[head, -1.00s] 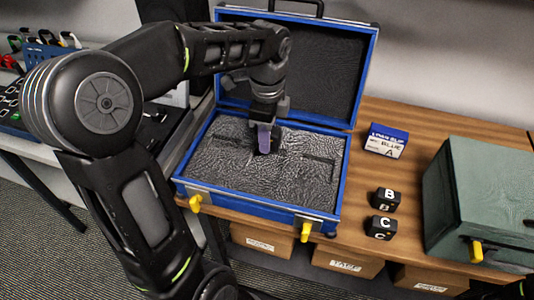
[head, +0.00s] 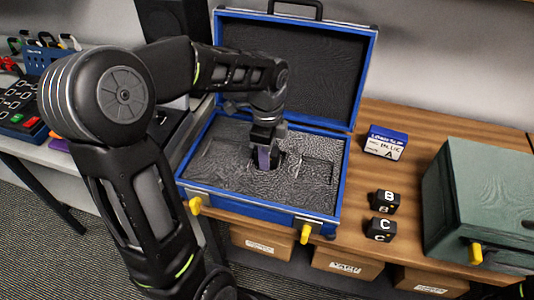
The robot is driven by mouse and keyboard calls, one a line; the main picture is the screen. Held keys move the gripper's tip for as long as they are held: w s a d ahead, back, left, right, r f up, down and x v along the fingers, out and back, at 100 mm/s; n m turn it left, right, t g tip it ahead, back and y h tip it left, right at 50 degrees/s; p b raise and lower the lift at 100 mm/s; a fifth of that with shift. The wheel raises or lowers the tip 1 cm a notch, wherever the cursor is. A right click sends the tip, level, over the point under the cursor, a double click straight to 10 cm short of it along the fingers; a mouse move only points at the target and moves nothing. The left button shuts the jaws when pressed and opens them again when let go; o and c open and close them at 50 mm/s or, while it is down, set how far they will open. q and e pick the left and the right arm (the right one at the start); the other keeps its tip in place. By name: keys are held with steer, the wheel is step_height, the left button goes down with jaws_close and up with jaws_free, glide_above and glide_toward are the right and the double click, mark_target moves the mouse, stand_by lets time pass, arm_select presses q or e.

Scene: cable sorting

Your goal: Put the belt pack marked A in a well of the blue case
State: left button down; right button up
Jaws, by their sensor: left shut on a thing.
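The blue case (head: 187,186) stands open on the wooden table, with grey foam (head: 232,178) inside. A well (head: 318,171) shows in the right part of the foam, and another recess shows faintly at the left. Packs B (head: 385,201) and C (head: 380,229) stand on the table.
A closed green case (head: 480,200) is at the far right. Cardboard boxes (head: 338,262) sit below the table. The open lid (head: 290,70) rises behind my gripper.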

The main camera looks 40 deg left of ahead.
arm_select(q)
steer(key=shift+f, duration=0.2)
steer(key=c, duration=1.3)
jaws_free()
step_height(320, 180, up, 12)
steer(key=shift+r, duration=0.2)
